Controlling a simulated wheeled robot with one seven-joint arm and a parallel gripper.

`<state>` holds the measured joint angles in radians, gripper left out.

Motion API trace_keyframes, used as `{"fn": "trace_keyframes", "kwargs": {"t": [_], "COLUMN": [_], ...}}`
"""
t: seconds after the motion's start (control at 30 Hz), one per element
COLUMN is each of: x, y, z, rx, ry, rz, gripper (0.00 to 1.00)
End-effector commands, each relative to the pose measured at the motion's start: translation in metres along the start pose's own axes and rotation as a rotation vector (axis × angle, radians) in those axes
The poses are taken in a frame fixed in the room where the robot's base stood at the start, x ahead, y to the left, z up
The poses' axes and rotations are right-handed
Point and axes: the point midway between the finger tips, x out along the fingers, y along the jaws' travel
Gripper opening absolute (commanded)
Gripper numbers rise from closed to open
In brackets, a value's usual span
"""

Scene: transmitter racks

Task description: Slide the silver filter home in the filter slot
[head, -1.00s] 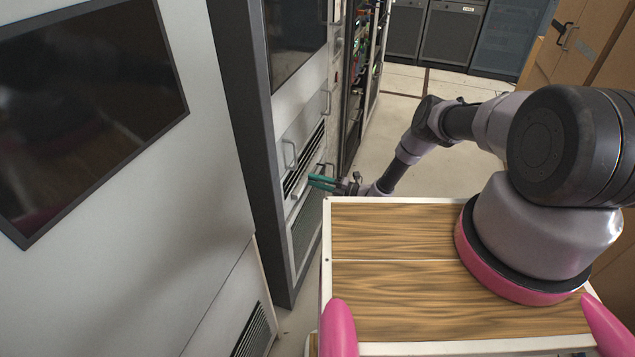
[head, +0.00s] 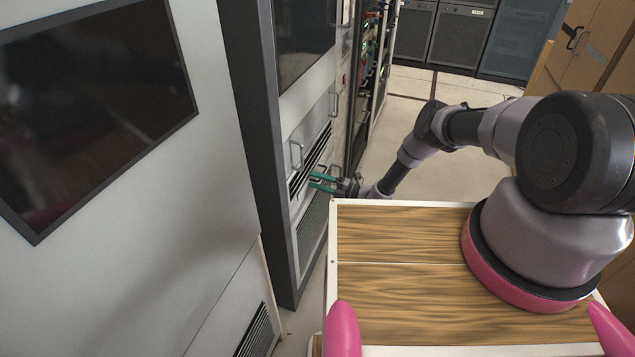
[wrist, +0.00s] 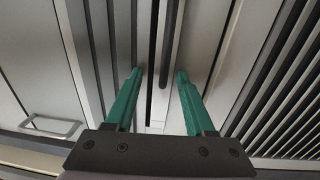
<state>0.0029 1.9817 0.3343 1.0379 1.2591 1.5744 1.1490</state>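My gripper (head: 318,181) shows in the head view by its two teal fingers, in front of the grey rack's louvred panel (head: 312,165). The fingers are apart, with no object clearly clasped. In the wrist view my gripper (wrist: 160,74) is open, its fingertips either side of a narrow silver strip (wrist: 158,125) and a dark bar (wrist: 165,60). The strip may be the silver filter's edge; I cannot tell for sure. The filter slot cannot be told apart from the neighbouring dark gaps. Whether the fingertips touch anything is unclear.
Bar handles (head: 297,155) stick out of the rack front near my gripper; one handle (wrist: 52,126) shows in the wrist view. A large cabinet with a dark screen (head: 95,105) stands at near left. Open floor (head: 405,105) lies beyond my arm. Wooden cabinets (head: 590,55) stand at right.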

Motion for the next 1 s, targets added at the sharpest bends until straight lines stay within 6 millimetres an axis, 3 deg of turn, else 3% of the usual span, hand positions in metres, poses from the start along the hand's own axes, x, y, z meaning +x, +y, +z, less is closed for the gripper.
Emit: {"fn": "trace_keyframes", "kwargs": {"t": [0.27, 0.7, 1.0], "x": [-0.009, -0.09, -0.109], "y": [-0.002, 0.0, 0.0], "z": [-0.001, 0.001, 0.0], "rx": [0.001, 0.001, 0.0], "ry": [0.0, -0.003, -0.001], "rz": [-0.004, -0.001, 0.0], "gripper": [0.67, 0.67, 0.67]}}
